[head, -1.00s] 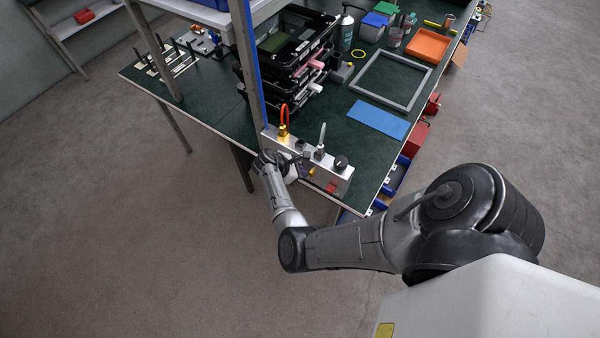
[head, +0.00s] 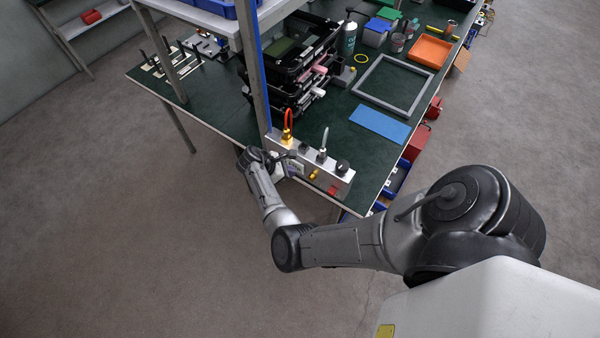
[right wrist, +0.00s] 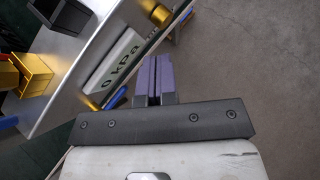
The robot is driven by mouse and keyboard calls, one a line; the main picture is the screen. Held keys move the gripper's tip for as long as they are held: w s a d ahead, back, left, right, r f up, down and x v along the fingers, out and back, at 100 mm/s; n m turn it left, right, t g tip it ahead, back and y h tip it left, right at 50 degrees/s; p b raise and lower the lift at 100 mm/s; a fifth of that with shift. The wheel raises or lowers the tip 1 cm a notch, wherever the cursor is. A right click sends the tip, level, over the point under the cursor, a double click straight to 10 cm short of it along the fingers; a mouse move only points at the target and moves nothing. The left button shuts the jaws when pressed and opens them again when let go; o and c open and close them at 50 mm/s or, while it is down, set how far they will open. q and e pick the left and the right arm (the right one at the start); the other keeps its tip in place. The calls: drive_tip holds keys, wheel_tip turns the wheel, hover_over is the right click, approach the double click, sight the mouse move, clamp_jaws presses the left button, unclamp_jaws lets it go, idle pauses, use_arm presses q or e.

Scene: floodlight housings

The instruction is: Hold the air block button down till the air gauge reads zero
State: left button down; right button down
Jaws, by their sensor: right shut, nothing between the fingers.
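The silver air block (head: 338,180) sits at the table's front edge. Its front face carries a yellow brass knob (head: 313,175) and a red part (head: 332,190); I cannot tell for certain which is the button. My right gripper (head: 285,160) is shut and empty, near the left end of the block's front. Its purple fingers (right wrist: 153,80) show beside the display, with no contact visible on either knob. My left gripper is not in view.
An orange hose on a brass fitting (head: 287,132), a grey fitting (head: 323,150) and a black knob (head: 343,166) stand on the block. A metal post (head: 252,75) rises behind it. Stacked black trays (head: 295,60) stand farther back. The floor in front is clear.

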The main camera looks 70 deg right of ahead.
drive_tip(key=v, duration=0.6)
drive_tip(key=shift+w+r, duration=0.2)
drive_tip(key=shift+r, duration=0.05)
drive_tip(key=shift+a, duration=0.15)
idle(0.3)
